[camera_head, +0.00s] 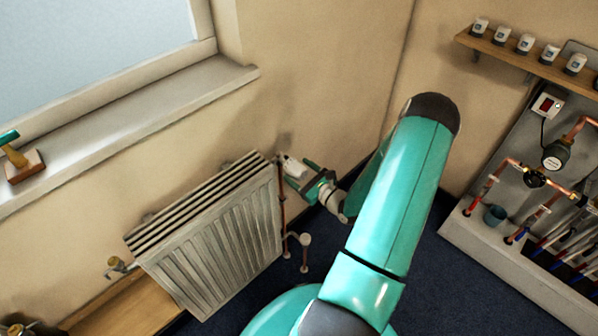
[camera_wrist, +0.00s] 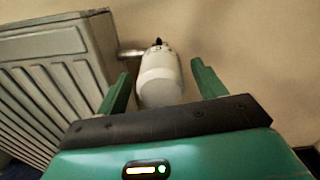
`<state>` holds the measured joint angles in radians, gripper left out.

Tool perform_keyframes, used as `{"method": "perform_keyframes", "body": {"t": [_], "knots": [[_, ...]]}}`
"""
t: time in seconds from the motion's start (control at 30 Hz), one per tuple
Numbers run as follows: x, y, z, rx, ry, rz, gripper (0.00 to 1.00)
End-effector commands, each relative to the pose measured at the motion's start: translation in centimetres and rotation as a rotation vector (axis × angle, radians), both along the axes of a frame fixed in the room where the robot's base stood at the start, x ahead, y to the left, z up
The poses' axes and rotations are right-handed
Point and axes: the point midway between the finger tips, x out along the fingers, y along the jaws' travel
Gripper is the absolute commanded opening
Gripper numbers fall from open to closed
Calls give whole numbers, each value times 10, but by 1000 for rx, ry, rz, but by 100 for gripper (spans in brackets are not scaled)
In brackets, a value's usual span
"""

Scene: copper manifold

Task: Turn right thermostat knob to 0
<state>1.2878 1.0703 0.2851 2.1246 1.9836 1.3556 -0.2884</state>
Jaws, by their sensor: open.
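The right thermostat knob (camera_head: 294,167) is a white rounded cylinder at the upper right end of the radiator (camera_head: 215,228). In the wrist view the knob (camera_wrist: 159,78) stands ahead, between the two green fingers, with a visible gap on each side. A dark mark shows at its far end. My gripper (camera_head: 303,172) is open around the knob in the head view; its fingers (camera_wrist: 160,82) do not appear to touch it in the wrist view. The number the knob is set to cannot be read.
The radiator (camera_wrist: 60,75) is close at the left of the fingers, with the wall behind. A copper pipe (camera_head: 281,205) runs down below the knob.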

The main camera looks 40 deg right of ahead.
Motion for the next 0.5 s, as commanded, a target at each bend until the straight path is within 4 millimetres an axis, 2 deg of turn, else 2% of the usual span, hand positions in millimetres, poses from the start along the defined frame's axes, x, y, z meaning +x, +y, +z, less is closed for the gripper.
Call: {"method": "perform_keyframes", "body": {"t": [0.33, 0.37, 0.5], "knots": [[6, 0, 0, 0, 1, 0, 69], [6, 0, 0, 0, 1, 0, 66], [6, 0, 0, 0, 1, 0, 38]]}}
